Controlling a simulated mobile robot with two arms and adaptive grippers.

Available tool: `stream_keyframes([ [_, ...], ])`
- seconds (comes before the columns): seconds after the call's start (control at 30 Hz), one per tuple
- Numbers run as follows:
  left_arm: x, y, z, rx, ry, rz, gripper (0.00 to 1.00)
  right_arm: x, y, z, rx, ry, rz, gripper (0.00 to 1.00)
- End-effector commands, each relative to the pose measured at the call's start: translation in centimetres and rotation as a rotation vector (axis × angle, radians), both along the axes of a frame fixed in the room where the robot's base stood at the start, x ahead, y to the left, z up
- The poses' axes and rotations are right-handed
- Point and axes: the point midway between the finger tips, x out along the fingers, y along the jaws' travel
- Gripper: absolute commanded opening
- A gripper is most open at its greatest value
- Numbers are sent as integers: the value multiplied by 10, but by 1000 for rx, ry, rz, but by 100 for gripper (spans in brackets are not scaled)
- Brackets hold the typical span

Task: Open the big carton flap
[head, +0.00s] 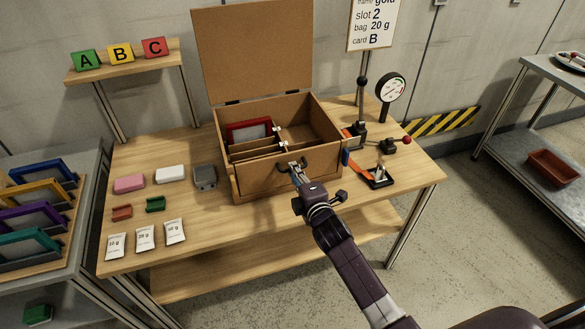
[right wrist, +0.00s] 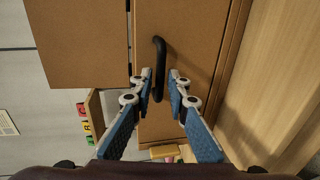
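The brown carton (head: 250,181) stands on the wooden table. Its large flap (head: 253,52) stands upright along the back edge, and the inside is open to view; the flap also shows in the right wrist view (right wrist: 75,42). The front wall (right wrist: 195,55) bears a black bar handle (right wrist: 160,62). My right gripper (head: 295,169) is at this front wall. In the right wrist view its fingertips (right wrist: 161,77) are apart, one on each side of the handle, with gaps visible. I cannot tell whether either finger touches it. My left gripper is not in view.
Inside the carton are dividers and a red frame (head: 249,130). Pink, white and grey blocks and several white bags (head: 145,237) lie left on the table (head: 205,225). A gauge (head: 391,88), a sign (head: 374,24) and a red-knobbed lever (head: 405,140) stand right.

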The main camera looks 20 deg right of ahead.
Motion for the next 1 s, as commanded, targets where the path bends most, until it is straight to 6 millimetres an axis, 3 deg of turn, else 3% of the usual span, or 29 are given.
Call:
stream_keyframes([
  [0.2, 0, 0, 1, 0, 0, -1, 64, 18, 1, -4, 2, 1, 0, 15],
  [0.57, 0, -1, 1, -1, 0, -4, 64, 21, 1, -5, 1, 0, 1, 15],
  [0.7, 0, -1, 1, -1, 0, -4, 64, 21, 1, -5, 2, 0, 1, 1],
  [1.0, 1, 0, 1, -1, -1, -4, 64, 21, 1, -5, 2, 0, 1, 0],
])
